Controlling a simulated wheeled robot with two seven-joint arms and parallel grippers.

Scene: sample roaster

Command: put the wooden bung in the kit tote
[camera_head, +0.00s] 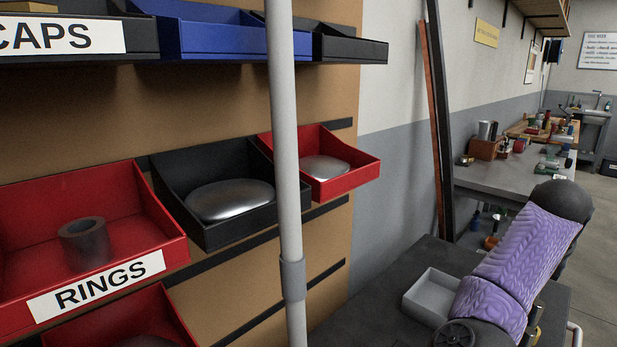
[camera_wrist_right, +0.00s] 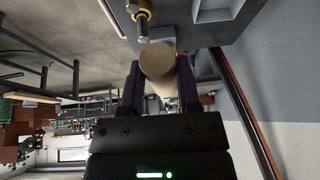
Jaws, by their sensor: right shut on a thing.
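The wooden bung (camera_wrist_right: 157,60) is a tan cylinder with its round end facing the camera in the right wrist view. My right gripper (camera_wrist_right: 158,68) is shut on it, with a dark finger on each side. In the head view the gripper and bung do not show; only my purple-sleeved right arm does. A light grey open box (camera_head: 432,300), which may be the kit tote, stands on the dark table left of that arm. Its visible inside looks empty. Part of a grey box also shows at the top of the right wrist view (camera_wrist_right: 215,14). My left gripper is not in view.
A pole (camera_head: 283,120) stands in front of a wall rack. The rack holds a red RINGS bin (camera_head: 150,215), a black bin (camera_head: 225,232) and a small red bin (camera_head: 345,180). A brass-and-steel fitting (camera_wrist_right: 141,20) lies near the bung. A cluttered bench (camera_head: 490,183) stands behind.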

